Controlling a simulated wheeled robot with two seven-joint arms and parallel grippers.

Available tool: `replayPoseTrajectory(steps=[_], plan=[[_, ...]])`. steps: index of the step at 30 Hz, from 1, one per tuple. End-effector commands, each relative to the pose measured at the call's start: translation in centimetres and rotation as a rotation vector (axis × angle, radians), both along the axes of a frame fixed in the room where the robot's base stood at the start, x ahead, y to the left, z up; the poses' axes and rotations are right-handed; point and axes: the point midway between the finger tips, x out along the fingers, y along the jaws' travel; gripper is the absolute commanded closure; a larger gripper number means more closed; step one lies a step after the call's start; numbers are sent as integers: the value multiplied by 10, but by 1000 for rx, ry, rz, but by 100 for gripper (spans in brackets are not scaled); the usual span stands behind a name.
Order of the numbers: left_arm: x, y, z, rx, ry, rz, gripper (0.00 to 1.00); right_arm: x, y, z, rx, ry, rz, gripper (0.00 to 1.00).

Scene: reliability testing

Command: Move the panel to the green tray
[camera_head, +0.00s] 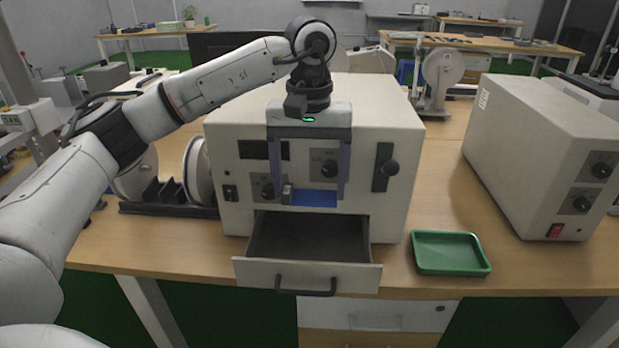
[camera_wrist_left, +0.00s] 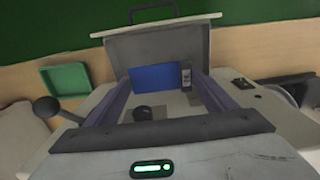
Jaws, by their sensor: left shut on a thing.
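The blue panel (camera_head: 314,198) is between the fingers of my left gripper (camera_head: 313,192), which is shut on it. The panel is above the open drawer (camera_head: 308,272), in front of the machine's face. In the left wrist view the panel (camera_wrist_left: 153,77) shows between the two fingers, with a small grey part (camera_wrist_left: 186,76) at its right side. The green tray (camera_head: 449,253) sits on the table to the right of the drawer, apart from the gripper; it also shows in the left wrist view (camera_wrist_left: 67,79). My right gripper is not in view.
The beige machine (camera_head: 385,215) has knobs and a black handle on its front. Its drawer sticks out, with a handle, and looks empty inside. A second beige box (camera_head: 550,150) stands right of the tray. Spools (camera_head: 199,172) stand at left. The table (camera_head: 530,275) is clear around the tray.

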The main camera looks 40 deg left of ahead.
Motion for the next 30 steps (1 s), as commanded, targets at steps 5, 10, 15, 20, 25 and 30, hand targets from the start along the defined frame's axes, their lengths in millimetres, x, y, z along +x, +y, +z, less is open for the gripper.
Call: replayPoseTrajectory(steps=[5, 10, 15, 20, 25, 30], plan=[[0, 0, -13, 0, 1, 0, 44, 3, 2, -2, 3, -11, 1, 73], [0, 0, -23, -1, 1, 0, 44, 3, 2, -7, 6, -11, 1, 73], [0, 0, -33, -1, 0, 1, 44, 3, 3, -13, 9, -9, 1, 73], [0, 0, -43, -1, 1, 1, 44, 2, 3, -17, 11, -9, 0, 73], [0, 0, -53, 0, 1, 1, 44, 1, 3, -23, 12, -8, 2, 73], [0, 0, -63, 0, 0, 0, 44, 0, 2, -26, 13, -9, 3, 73]])
